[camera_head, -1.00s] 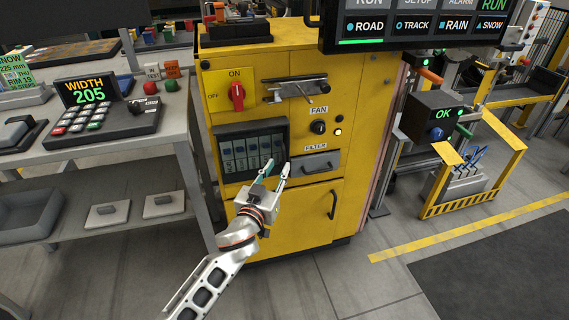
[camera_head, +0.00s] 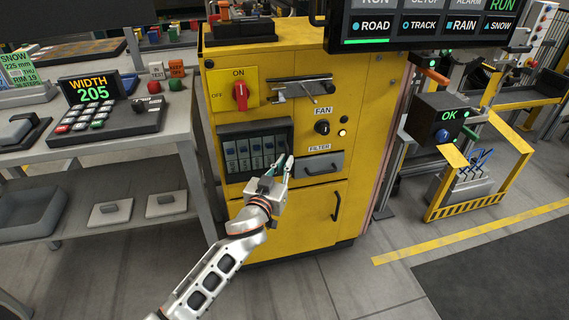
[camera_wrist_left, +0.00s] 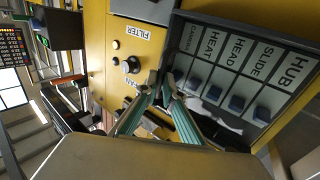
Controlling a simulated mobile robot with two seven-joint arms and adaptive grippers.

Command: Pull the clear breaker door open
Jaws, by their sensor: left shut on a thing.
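The breaker box (camera_head: 222,158) is a dark frame on the front of the yellow cabinet, with a row of labelled blue breakers inside. Its clear door is hard to make out, and I cannot tell its exact angle. My left gripper (camera_head: 281,166) is at the box's right edge, shut on the door's edge or handle, which the fingers mostly hide. In the left wrist view the fingers (camera_wrist_left: 160,86) are close together beside the breaker labels (camera_wrist_left: 243,60). My right gripper is out of view.
The yellow cabinet (camera_head: 300,215) also carries a red switch (camera_head: 240,96), a fan knob (camera_head: 322,128) and a filter drawer (camera_head: 322,163) close right of the gripper. A grey bench (camera_head: 120,152) with a keypad stands left. The floor in front is clear.

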